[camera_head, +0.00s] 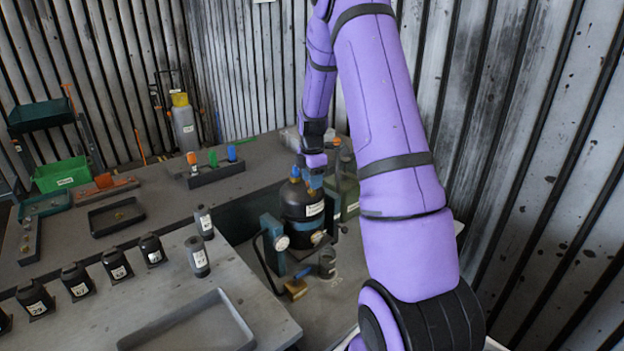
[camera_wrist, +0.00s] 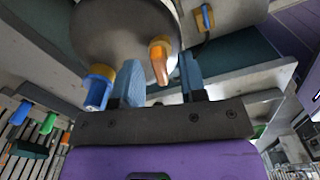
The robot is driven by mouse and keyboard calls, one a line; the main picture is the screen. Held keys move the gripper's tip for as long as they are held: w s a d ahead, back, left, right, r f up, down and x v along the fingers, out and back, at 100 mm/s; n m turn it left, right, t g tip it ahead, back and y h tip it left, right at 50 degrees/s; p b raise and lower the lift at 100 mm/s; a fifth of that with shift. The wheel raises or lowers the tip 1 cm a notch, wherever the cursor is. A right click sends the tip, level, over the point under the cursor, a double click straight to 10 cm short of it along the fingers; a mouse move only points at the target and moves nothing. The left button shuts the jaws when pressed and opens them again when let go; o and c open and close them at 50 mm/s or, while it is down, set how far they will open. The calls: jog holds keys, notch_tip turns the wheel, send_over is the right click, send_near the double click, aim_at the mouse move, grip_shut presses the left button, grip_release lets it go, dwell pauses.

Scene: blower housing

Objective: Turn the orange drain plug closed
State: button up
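The orange drain plug (camera_wrist: 158,62) is a lever-like handle on the rounded dark vessel (camera_wrist: 110,35) in the wrist view. My gripper (camera_wrist: 160,75) is open, with one blue-grey finger on each side of the plug and visible gaps between. I cannot tell how deep the fingers reach around it. A blue plug (camera_wrist: 97,90) with a yellow-orange collar sits just outside the left finger. In the head view the black labelled vessel (camera_head: 300,208) stands upright, and my gripper (camera_head: 314,178) is at its top. The orange plug is not clearly visible there.
Another blue handle (camera_wrist: 207,17) on a yellow base shows at the wrist view's upper right. A teal stand with a gauge (camera_head: 275,240) is left of the vessel, with a small grey cup (camera_head: 327,263) in front. A green container (camera_head: 346,190) stands close behind.

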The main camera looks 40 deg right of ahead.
grip_shut()
